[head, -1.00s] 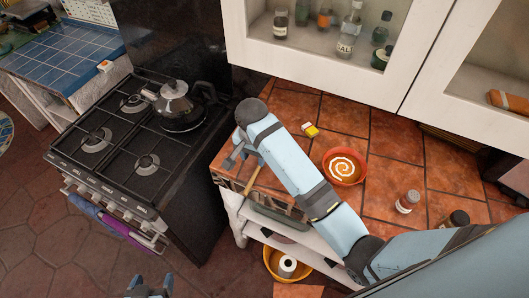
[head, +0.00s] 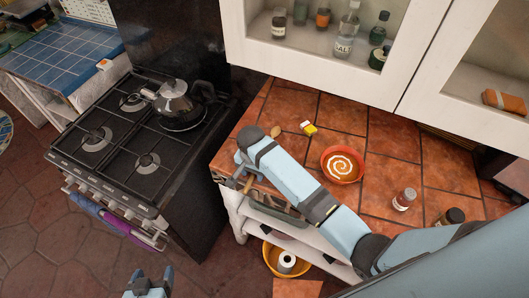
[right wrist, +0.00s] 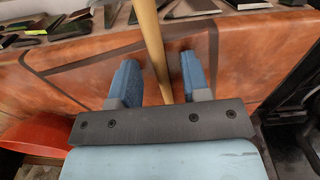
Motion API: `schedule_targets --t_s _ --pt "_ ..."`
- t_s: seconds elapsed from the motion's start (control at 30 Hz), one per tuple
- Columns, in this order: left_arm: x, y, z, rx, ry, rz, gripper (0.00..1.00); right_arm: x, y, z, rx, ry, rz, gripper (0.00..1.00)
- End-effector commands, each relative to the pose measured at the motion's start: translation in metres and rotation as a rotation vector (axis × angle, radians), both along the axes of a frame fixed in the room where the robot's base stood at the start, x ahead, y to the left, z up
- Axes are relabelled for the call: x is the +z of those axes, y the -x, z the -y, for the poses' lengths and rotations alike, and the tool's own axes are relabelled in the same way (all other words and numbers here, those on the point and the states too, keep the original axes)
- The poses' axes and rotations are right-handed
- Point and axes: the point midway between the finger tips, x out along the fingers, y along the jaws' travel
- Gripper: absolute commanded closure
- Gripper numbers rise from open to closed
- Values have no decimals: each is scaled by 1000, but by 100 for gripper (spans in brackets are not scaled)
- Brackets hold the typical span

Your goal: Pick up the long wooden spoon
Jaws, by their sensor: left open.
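The long wooden spoon lies at the left edge of the tiled counter, mostly hidden under my right arm in the head view. Its bowl (head: 276,131) shows past the arm and a bit of handle (head: 248,184) shows near the edge. My right gripper (head: 242,167) is down at that edge. In the right wrist view the handle (right wrist: 151,35) runs between the two blue fingers (right wrist: 158,70), with a gap on each side. The right gripper is open around it. My left gripper (head: 149,281) is open and empty at the bottom of the head view, away from the counter.
A red bowl of soup (head: 342,165), a small yellow box (head: 309,129) and jars (head: 404,199) stand on the counter. A stove with a kettle (head: 173,97) is to the left. White cabinets (head: 330,60) hang over the back. A yellow bowl (head: 272,262) sits on the shelf below.

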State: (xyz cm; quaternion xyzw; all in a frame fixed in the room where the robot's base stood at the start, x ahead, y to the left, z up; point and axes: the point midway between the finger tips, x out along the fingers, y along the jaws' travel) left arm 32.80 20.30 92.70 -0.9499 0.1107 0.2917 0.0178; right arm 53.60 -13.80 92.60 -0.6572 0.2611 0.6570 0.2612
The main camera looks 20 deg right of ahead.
Motion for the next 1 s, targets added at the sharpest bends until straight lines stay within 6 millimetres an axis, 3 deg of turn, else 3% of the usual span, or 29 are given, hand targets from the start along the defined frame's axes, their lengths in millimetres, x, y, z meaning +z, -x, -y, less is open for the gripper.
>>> schedule_targets --t_s 0.03,0.2,0.57,1.0 --pt "0 1 -1 -1 -1 -2 25 0 0 0 0 0 0 66" --pt "0 3 -1 -3 -3 -2 25 0 0 0 0 0 0 100" --pt "3 2 -1 -5 -3 5 25 5 0 0 0 -1 1 100" --pt "-2 4 -3 -36 -28 18 25 84 -1 -1 0 -1 3 100"
